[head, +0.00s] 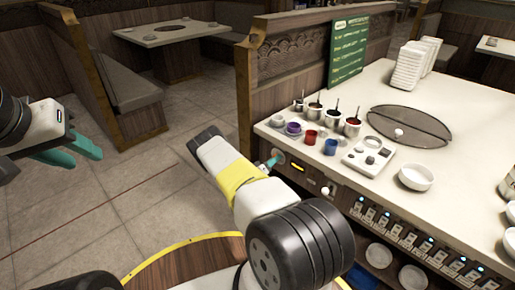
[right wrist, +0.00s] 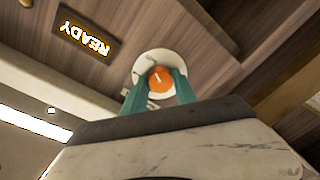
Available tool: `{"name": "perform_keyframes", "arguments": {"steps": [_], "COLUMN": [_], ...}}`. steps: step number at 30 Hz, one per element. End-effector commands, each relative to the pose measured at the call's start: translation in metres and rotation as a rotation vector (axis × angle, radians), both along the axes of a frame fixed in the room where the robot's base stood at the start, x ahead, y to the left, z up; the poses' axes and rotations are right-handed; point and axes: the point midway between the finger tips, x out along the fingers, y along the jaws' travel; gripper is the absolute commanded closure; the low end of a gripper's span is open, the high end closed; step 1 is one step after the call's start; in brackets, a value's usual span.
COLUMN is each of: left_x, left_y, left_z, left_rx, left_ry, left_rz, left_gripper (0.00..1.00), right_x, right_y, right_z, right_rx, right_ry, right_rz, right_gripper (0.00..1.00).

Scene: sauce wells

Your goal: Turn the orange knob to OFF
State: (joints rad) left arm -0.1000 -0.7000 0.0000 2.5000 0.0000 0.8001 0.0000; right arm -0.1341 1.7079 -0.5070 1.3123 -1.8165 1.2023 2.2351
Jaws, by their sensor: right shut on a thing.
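The orange knob (right wrist: 160,79) sits on a round white plate (right wrist: 153,60) on the wooden counter front in the right wrist view. A short white mark shows on its face. My right gripper (right wrist: 159,82) has its teal fingers closed on both sides of the knob. In the head view the right gripper (head: 272,161) reaches the counter front beside the round plate (head: 278,156), and the knob itself is hidden or too small to tell. No OFF label can be made out. My left gripper (head: 76,150) is open and empty over the floor at the left.
A lit READY sign (right wrist: 84,38) is beside the knob. The countertop (head: 380,88) holds sauce wells (head: 332,117), red (head: 310,137) and blue (head: 330,146) cups, a white bowl (head: 416,177) and a green menu board (head: 348,48). A row of switches (head: 405,231) runs along the front.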

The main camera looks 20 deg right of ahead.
Motion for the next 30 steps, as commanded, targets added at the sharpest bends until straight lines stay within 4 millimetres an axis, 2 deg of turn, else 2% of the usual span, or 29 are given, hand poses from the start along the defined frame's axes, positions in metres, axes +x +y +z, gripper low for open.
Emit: {"name": "perform_keyframes", "arguments": {"steps": [11, 30], "left_x": [0.0000, 0.0000], "left_y": [0.0000, 0.0000], "left_z": [0.0000, 0.0000], "left_rx": [0.000, 0.000], "left_ry": [0.000, 0.000], "left_rz": [0.000, 0.000], "left_gripper": [0.64, 0.64], "right_x": [0.0005, 0.0007], "right_y": [0.0010, 0.0015], "right_z": [0.0001, 0.0009], "right_rx": [-0.076, -0.307], "right_ry": [0.187, 0.746], "right_rz": [0.002, 0.002], "right_gripper": [1.00, 1.00]}}
